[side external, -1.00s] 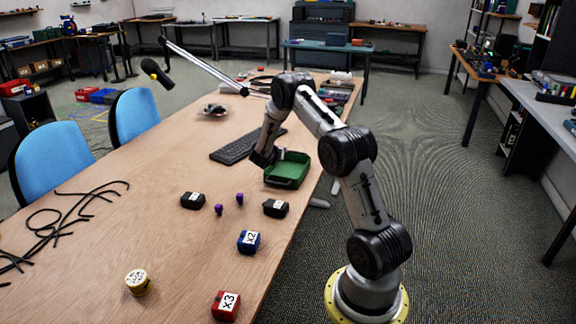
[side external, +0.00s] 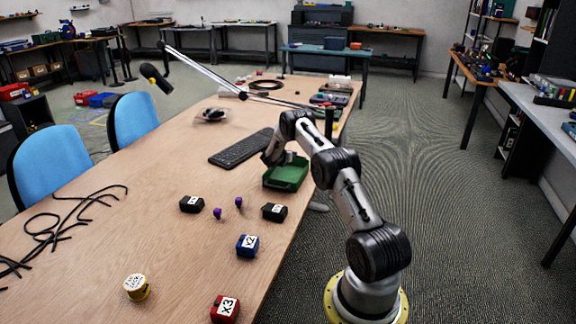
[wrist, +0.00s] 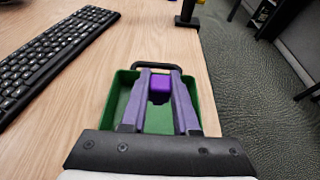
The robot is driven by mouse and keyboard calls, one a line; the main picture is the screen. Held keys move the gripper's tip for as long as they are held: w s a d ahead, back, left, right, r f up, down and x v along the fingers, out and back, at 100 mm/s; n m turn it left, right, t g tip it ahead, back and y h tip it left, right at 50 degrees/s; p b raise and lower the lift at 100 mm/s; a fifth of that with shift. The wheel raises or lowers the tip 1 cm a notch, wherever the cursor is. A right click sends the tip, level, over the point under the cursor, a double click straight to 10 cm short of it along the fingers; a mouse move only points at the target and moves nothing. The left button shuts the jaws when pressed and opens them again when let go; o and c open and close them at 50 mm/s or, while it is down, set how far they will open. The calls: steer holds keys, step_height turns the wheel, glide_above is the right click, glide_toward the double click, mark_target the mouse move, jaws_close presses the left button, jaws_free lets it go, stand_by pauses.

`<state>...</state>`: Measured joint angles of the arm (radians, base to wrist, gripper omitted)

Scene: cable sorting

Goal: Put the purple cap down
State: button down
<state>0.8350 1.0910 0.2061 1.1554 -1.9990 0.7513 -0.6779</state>
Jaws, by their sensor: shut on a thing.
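A purple cap (wrist: 160,84) sits between the fingertips of my gripper (wrist: 160,92) in the wrist view. The fingers are shut on it. Behind the cap and fingers, the green tray (wrist: 123,92) with a dark handle fills the middle of that view. In the side view my gripper (side external: 270,160) is over the left part of the green tray (side external: 290,178), and the held cap is hidden there. How high the cap is above the tray floor I cannot tell. Two other purple caps, a nearer one (side external: 217,213) and a farther one (side external: 238,202), stand on the table.
A black keyboard (side external: 241,146) lies left of the tray. Black blocks (side external: 191,204) (side external: 274,212), a blue X2 block (side external: 247,245), a red X3 block (side external: 225,309) and a yellow round piece (side external: 137,287) are nearer. Black cables (side external: 55,228) lie at the left.

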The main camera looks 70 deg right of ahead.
mark_target(288, 170)
steer(key=d+f, duration=0.1)
steer(key=w+d+f, duration=0.1)
steer(key=f, duration=0.2)
steer(key=shift+w+d, duration=0.35)
steer(key=shift+d, duration=0.05)
steer(key=shift+f, duration=1.4)
steer(key=shift+f, duration=0.2)
steer(key=c, duration=0.7)
jaws_free()
steer(key=shift+o, duration=0.2)
steer(key=shift+r, duration=0.1)
